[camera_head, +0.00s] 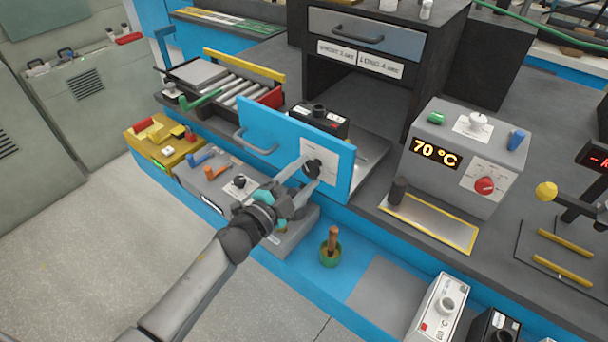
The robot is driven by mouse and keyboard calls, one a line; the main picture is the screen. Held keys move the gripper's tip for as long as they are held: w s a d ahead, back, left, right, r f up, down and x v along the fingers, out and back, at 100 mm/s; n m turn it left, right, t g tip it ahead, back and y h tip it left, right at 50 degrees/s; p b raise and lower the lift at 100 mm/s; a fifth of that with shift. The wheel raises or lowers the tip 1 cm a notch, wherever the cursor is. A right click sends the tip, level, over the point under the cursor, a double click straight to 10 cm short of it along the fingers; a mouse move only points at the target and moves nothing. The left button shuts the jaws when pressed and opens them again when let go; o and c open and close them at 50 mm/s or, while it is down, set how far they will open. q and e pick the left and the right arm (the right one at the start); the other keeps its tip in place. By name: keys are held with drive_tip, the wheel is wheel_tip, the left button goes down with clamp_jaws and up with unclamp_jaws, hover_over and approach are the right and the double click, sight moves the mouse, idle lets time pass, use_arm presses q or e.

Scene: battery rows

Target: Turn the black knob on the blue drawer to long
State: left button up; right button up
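The blue drawer (283,141) is pulled out from the dark cabinet in the middle of the camera_head view. It has a curved grey handle (256,146) at its left. The black knob (313,168) sits on a white plate (331,162) at the drawer front's right end. My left gripper (306,172) is at the knob, with its fingers in front of and around it. Whether the fingers press on the knob is too small to tell. The knob's pointer and the plate's markings cannot be read. My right gripper is not in view.
A grey box reading 70 °C (463,155) with a red knob stands right of the drawer. A black box (318,119) sits behind the drawer front. A green pot with a brown handle (330,247) stands on the lower blue shelf. Rollers (236,90) lie at left.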

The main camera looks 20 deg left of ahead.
use_arm(q)
drive_tip(key=shift+o, duration=1.4)
drive_tip(key=v, duration=1.5)
drive_tip(key=shift+s, duration=0.15)
drive_tip(key=s+a+f+n+g+y, duration=0.1)
drive_tip(key=s+f+n+g+y, duration=0.15)
drive_tip(key=f, duration=0.65)
drive_tip(key=s+a+f+n+g+y, duration=0.1)
drive_tip(key=s+f+n+g, duration=0.15)
drive_tip(key=f, duration=0.55)
drive_tip(key=s+a+f+n+g+y, duration=0.15)
drive_tip(key=f+n, duration=0.25)
drive_tip(key=f, duration=0.5)
drive_tip(key=s+d+f+n+g, duration=0.1)
drive_tip(key=s+f+g, duration=0.2)
drive_tip(key=s+f, duration=0.2)
drive_tip(key=s+d+f+n+g, duration=0.2)
drive_tip(key=s+f, duration=0.4)
drive_tip(key=s, duration=0.5)
drive_tip(key=s+d+f+n+g+y, duration=0.1)
drive_tip(key=s+f+g, duration=0.3)
drive_tip(key=s, duration=0.5)
wheel_tip(320, 180, down, 2)
drive_tip(key=shift+d+f+n+b, duration=0.1)
drive_tip(key=shift+d+n+b, duration=0.2)
drive_tip(key=shift+d+b, duration=0.05)
